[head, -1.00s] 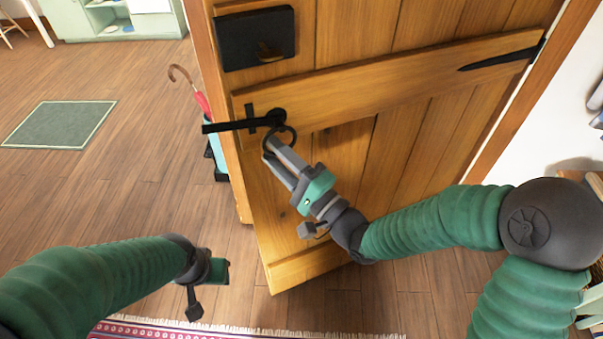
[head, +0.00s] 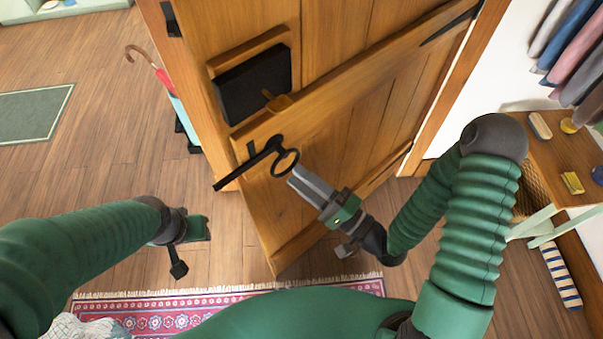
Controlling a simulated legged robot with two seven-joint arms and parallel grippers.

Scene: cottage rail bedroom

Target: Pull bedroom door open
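The wooden plank door (head: 345,120) stands ajar, its free edge swung toward me from the post on the left. It carries a black lock box (head: 252,86), a black bar latch (head: 243,170) and a black ring handle (head: 286,162). My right gripper (head: 296,178) has its grey fingers close together at the ring's lower edge and appears shut on it; the exact contact is small. My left gripper (head: 190,235) hangs at the lower left, away from the door; its fingers are hidden from this angle.
A patterned red rug (head: 200,310) lies in front of me. A red umbrella (head: 165,80) in a light blue stand is beyond the door's left edge. A wooden side table (head: 555,165) and hanging clothes (head: 575,50) are on the right.

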